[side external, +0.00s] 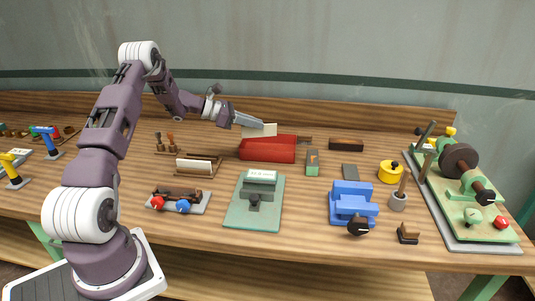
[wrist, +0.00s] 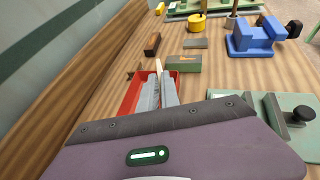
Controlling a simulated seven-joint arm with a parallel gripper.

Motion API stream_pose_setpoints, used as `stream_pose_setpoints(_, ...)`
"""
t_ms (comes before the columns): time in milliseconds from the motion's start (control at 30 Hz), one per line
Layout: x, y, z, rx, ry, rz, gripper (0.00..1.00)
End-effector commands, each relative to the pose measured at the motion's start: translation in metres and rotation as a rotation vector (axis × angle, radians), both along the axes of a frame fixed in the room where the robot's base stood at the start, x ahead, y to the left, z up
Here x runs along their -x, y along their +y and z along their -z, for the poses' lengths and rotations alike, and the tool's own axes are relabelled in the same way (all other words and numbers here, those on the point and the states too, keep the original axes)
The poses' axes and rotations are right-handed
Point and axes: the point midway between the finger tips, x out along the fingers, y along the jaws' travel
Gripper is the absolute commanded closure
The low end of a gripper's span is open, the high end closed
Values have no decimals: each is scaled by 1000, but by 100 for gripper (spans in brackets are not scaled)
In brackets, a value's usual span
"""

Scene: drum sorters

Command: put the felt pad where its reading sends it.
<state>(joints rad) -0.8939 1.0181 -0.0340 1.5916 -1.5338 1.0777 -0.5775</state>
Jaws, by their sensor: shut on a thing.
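My gripper (side external: 262,123) is shut on a flat cream piece, which I take to be the felt pad (side external: 260,131). It holds the pad above the red open box (side external: 267,148); whether they touch is unclear. In the wrist view the pad (wrist: 158,65) shows edge-on between the fingertips (wrist: 160,85), with the red box (wrist: 132,98) around them in the picture. A green plate device (side external: 238,214) with a pale display (side external: 262,175) and a black knob stands in front. Its reading is too small to make out.
A green machine with a dark drum (side external: 458,160) stands at the far right. A blue vise (side external: 352,203), yellow pot (side external: 389,172), green block (side external: 312,162) and dark flat plate (side external: 350,172) lie right of the box. A wooden rack (side external: 197,167) stands left. Bare wood separates them.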

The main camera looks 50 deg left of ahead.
Motion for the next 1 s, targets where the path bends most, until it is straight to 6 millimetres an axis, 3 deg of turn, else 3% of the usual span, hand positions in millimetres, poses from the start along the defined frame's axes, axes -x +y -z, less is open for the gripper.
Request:
stream_pose_setpoints(100,-15,22,-2,8,-12,-57,100)
stream_pose_setpoints(167,-18,26,6,14,-12,-71,100)
stream_pose_setpoints(333,-19,26,46,15,-12,-73,100)
stream_pose_setpoints(667,-19,27,95,13,-15,-72,100)
stream_pose_setpoints(967,-19,27,98,11,-15,-72,100)
stream_pose_setpoints(1000,-19,27,98,11,-15,-72,92)
